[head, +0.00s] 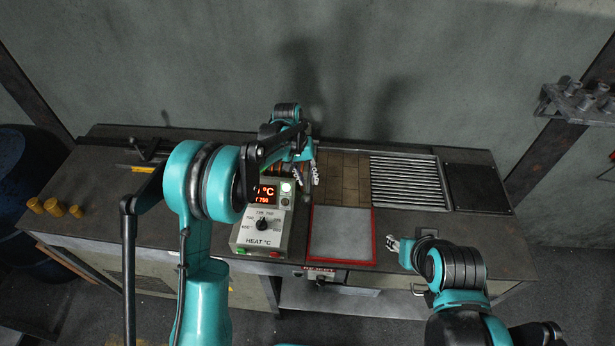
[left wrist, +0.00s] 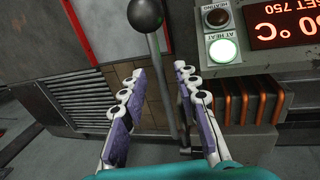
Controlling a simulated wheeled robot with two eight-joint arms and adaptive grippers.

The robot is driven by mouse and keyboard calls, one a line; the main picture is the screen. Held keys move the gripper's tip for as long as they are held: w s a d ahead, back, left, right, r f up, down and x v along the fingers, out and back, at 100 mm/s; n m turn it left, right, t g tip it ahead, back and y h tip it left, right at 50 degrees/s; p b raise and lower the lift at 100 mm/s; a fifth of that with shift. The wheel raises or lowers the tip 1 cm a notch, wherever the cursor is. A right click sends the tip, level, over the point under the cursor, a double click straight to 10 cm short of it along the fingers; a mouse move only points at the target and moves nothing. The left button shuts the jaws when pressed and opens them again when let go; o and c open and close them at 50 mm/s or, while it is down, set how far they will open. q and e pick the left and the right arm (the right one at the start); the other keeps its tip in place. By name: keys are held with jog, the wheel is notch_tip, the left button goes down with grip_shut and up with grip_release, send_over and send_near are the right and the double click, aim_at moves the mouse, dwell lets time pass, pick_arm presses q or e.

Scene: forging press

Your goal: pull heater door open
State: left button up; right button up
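The heater (head: 264,220) is a grey box with a red "°C 750" display and a dial, left of centre on the bench. In the left wrist view its display (left wrist: 285,22) and lit "AT HEAT" lamp (left wrist: 222,50) show above glowing orange coils (left wrist: 240,104). A metal lever (left wrist: 163,80) with a dark ball knob (left wrist: 146,15) stands beside it; I cannot tell which part is the door. My left gripper (left wrist: 160,88) is open, its fingers apart on either side of the lever's rod. In the head view the left gripper (head: 312,174) is partly hidden by my arm.
My right gripper (head: 398,248) is at the bench's front edge, beside a red-framed grey plate (head: 342,235). Brown tiles (head: 342,178), a slatted grate (head: 403,182) and a dark plate (head: 475,186) lie right. Yellow cylinders (head: 53,207) stand far left.

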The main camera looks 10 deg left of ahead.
pick_arm(q)
grip_shut()
jog(key=shift+r, duration=0.1)
jog(key=w+r+g+p, duration=0.4)
jog(key=r, duration=0.4)
jog(key=shift+w, duration=0.35)
